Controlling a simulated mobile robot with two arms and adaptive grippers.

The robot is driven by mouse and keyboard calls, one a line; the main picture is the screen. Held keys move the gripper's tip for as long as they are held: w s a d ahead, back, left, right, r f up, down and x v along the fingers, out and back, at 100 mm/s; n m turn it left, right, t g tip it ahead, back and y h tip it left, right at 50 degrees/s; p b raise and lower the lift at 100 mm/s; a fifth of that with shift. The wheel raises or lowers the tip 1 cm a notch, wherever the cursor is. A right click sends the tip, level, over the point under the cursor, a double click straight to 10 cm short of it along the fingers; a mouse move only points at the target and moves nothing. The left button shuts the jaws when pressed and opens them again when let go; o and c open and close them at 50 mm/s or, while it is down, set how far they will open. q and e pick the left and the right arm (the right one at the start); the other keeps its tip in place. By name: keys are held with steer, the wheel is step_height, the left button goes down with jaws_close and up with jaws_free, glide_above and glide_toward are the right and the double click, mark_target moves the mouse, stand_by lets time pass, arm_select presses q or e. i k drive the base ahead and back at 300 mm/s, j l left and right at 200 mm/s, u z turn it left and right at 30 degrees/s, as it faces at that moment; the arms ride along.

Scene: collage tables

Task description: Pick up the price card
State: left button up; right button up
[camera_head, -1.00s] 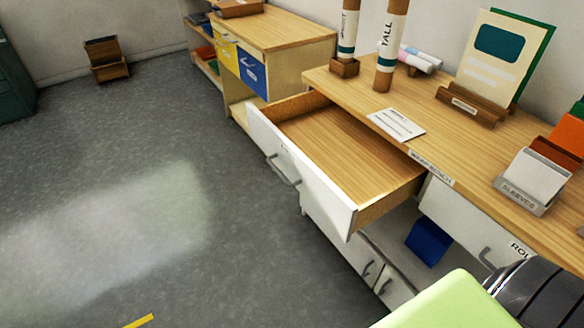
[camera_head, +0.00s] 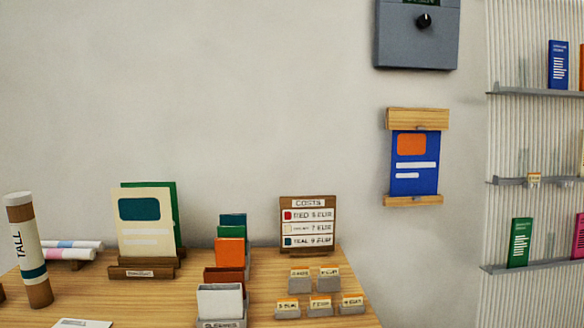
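Several small price cards stand in grey holders in two short rows at the right end of the wooden bench. One is at the front left (camera_head: 287,307), one at the front middle (camera_head: 320,304), one at the front right (camera_head: 352,303), and two stand behind, at left (camera_head: 299,277) and right (camera_head: 328,276). Their print is too small to read surely. More small tags (camera_head: 534,180) show on the wall rack's middle shelf. A flat white card (camera_head: 82,323) lies at the bottom edge, partly cut off. Neither of my grippers is in view.
The bench (camera_head: 262,275) holds a COSTS board (camera_head: 307,222), a stepped sleeve holder (camera_head: 221,303), a card display (camera_head: 146,225), a TALL tube (camera_head: 28,250) and rolls (camera_head: 72,249). A blue hanging panel (camera_head: 414,165) and a grey dial box (camera_head: 415,38) are on the wall.

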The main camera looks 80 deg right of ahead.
mark_target(530, 177)
steer(key=z, duration=4.1)
steer(key=i+l, duration=0.1)
steer(key=i, duration=0.4)
steer(key=i+l+u, duration=0.1)
steer(key=i, duration=0.35)
